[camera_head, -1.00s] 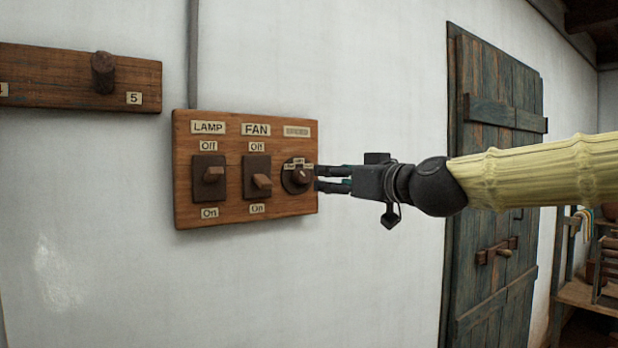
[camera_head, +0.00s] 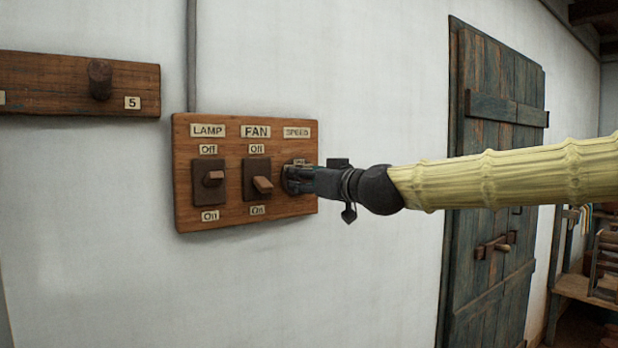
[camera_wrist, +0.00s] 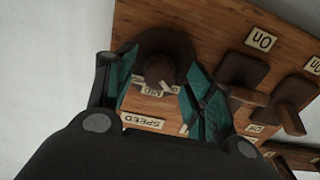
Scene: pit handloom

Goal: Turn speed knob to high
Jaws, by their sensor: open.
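The speed knob is a dark round knob under the SPEED label (camera_head: 296,132) at the right end of a wooden switch panel (camera_head: 230,218). My gripper (camera_head: 292,179) covers most of it in the head view. In the wrist view the speed knob (camera_wrist: 160,70) sits between my two teal-padded fingers, which are apart on either side of it. My gripper (camera_wrist: 158,88) is open there. Small labels by the knob are partly hidden; one seems to read "Mid". Contact between fingers and knob cannot be told.
The lamp switch (camera_head: 213,179) and fan switch (camera_head: 263,185) stand out from the panel just left of the knob. A wooden rail with a peg (camera_head: 99,80) is on the wall at upper left. A dark plank door (camera_head: 490,200) stands to the right.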

